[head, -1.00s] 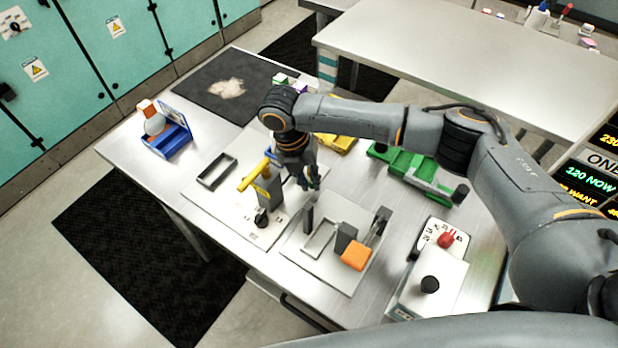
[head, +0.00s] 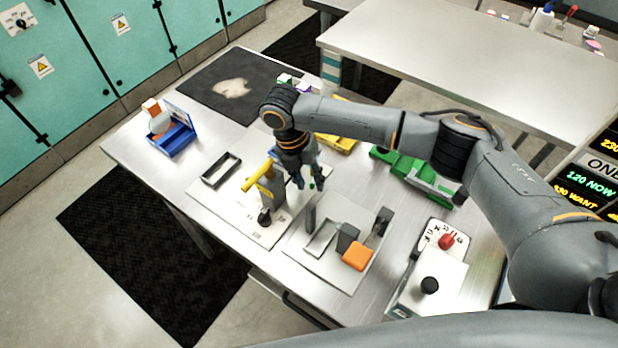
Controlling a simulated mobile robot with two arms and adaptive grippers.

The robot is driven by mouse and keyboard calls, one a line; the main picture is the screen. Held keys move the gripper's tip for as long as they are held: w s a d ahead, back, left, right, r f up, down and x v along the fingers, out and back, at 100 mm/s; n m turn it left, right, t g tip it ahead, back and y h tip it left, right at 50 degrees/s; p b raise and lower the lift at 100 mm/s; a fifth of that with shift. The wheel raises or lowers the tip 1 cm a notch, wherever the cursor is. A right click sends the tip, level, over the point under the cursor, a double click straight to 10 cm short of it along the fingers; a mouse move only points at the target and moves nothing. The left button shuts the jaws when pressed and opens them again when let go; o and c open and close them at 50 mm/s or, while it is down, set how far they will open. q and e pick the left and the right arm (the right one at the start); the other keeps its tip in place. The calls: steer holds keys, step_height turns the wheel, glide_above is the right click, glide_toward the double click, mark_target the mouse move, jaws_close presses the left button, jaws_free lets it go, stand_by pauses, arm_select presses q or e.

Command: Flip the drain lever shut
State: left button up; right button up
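A yellow-handled lever (head: 259,177) stands on a grey post at the pale plate (head: 215,198) left of the table's middle. A small blue part shows behind it. I cannot tell for sure whether this is the drain lever. My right gripper (head: 308,183) hangs just right of the post, pointing down, with its fingers apart and nothing seen between them. It appears apart from the lever, though the depth is hard to judge. My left gripper is out of view.
A second plate (head: 310,262) with grey blocks and an orange block (head: 357,256) lies in front. A green fixture (head: 405,163), a red-knobbed dial (head: 447,241) and a blue bin (head: 172,141) stand around. A dark mat (head: 205,100) covers the far left corner.

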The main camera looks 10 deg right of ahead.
steer(key=shift+r, duration=0.1)
steer(key=v, duration=1.1)
steer(key=shift+r, duration=0.4)
steer(key=shift+a+f, duration=0.1)
steer(key=shift+a, duration=0.05)
